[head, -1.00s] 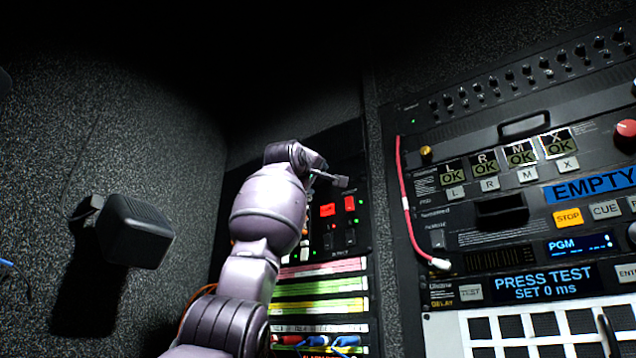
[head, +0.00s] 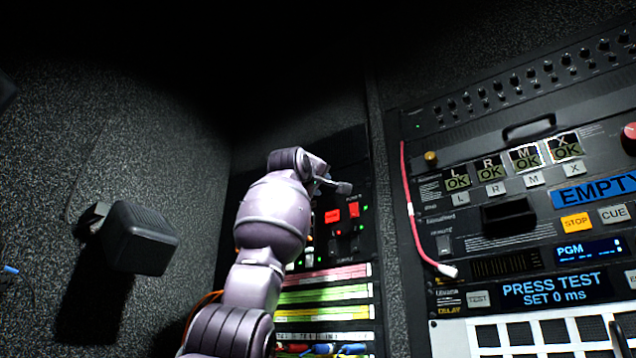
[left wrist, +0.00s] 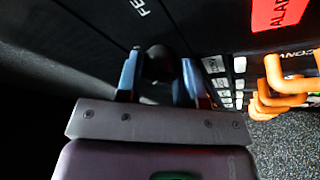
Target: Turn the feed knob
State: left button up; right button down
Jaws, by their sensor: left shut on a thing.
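The feed knob (left wrist: 160,62) is a dark rounded knob in the left wrist view, on a black panel near white lettering that starts "FE". My left gripper shows there as two bluish fingers (left wrist: 160,80) on either side of the knob, shut on it. In the head view my left gripper (head: 338,186) is small and lies in front of the upper part of the black rack panel (head: 358,170), above the red switches (head: 333,216). The knob cannot be made out in the head view. My right gripper does not show.
A dark box (head: 142,238) sticks out from the left wall. A pink cable (head: 410,210) hangs beside the right console. Orange loops (left wrist: 285,85) and a red label (left wrist: 278,12) lie right of the fingers. Colored strips (head: 325,292) fill the rack below.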

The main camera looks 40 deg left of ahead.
pick_arm(q)
jog(key=shift+a+m+t+h, duration=0.1)
jog(key=shift+m+t+h, duration=0.25)
jog(key=shift+m+h, duration=2.2)
jog(key=shift+a+m+t+h, duration=0.1)
jog(key=shift+m+t+h, duration=0.3)
jog(key=shift+m, duration=4.1)
jog(key=shift+a+m+t+h, duration=0.1)
jog(key=shift+m+t+h, duration=0.15)
jog(key=shift+m+h, duration=2.35)
jog(key=shift+m+y, duration=0.95)
jog(key=shift+m, duration=0.3)
jog(key=o, duration=0.9)
jog(key=shift+d+f, duration=0.1)
